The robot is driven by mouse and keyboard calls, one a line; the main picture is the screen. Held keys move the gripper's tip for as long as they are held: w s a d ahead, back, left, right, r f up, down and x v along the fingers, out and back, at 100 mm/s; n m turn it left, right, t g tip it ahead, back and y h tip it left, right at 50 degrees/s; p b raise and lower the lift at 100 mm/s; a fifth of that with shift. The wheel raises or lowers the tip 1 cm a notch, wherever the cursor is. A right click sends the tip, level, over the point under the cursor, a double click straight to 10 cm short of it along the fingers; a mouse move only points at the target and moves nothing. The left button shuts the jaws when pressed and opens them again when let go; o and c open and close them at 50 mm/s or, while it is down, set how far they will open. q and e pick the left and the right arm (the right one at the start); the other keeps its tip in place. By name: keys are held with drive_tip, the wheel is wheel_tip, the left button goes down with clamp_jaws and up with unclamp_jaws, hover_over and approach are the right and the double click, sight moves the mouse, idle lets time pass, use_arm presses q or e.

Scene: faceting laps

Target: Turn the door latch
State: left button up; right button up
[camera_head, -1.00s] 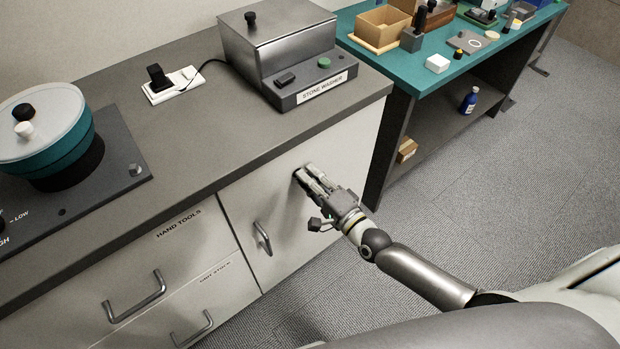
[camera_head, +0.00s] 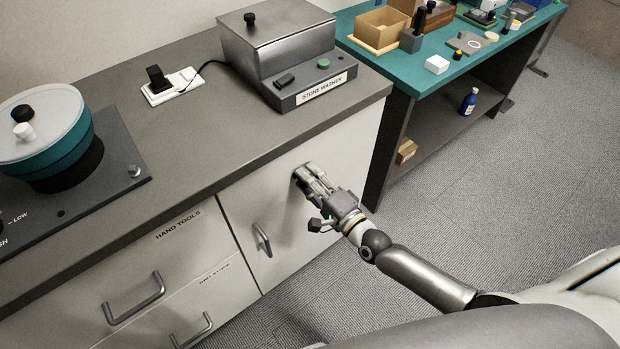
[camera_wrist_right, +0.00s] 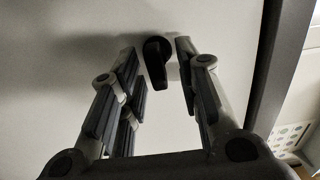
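The door latch (camera_wrist_right: 157,60) is a small dark knob with a short lever on the white cabinet door (camera_head: 345,150). In the right wrist view it sits between the fingertips of my right gripper (camera_wrist_right: 160,68), nearer the right finger. The fingers are apart, and a gap shows to the left of the latch; contact on the right side cannot be made out. A grey bar handle (camera_head: 262,240) is on the same door, left of the gripper. My left gripper is not in view.
The grey counter (camera_head: 190,130) above the door carries a stone washer (camera_head: 280,50) and a teal lap machine (camera_head: 50,150). Drawers with bar handles (camera_head: 135,298) are to the left. A teal-topped bench (camera_head: 400,65) stands to the right. The floor (camera_head: 480,210) is clear.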

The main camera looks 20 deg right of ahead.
drive_tip(key=v, duration=1.2)
idle(0.3)
drive_tip(key=s+d+f+n+g+h+p, duration=0.1)
drive_tip(key=s+d+f+n+g, duration=0.15)
drive_tip(key=f, duration=0.65)
drive_tip(key=s+d+f+n+g+h+p, duration=0.1)
drive_tip(key=s+d+f+n+g+h, duration=0.2)
drive_tip(key=f, duration=0.7)
drive_tip(key=s+d+f+n+g+p, duration=0.1)
drive_tip(key=s+f+n+g, duration=0.3)
drive_tip(key=f, duration=0.5)
drive_tip(key=s+a+f+n+g+h, duration=0.1)
drive_tip(key=s+f+n+g, duration=0.2)
drive_tip(key=s, duration=0.9)
drive_tip(key=s+a+f+n+g+h+p, duration=0.1)
drive_tip(key=s+a+f+n+g, duration=0.1)
drive_tip(key=s+f, duration=0.7)
drive_tip(key=s+n+g, duration=0.1)
drive_tip(key=s+n, duration=0.1)
drive_tip(key=s, duration=0.1)
drive_tip(key=shift+g, duration=0.25)
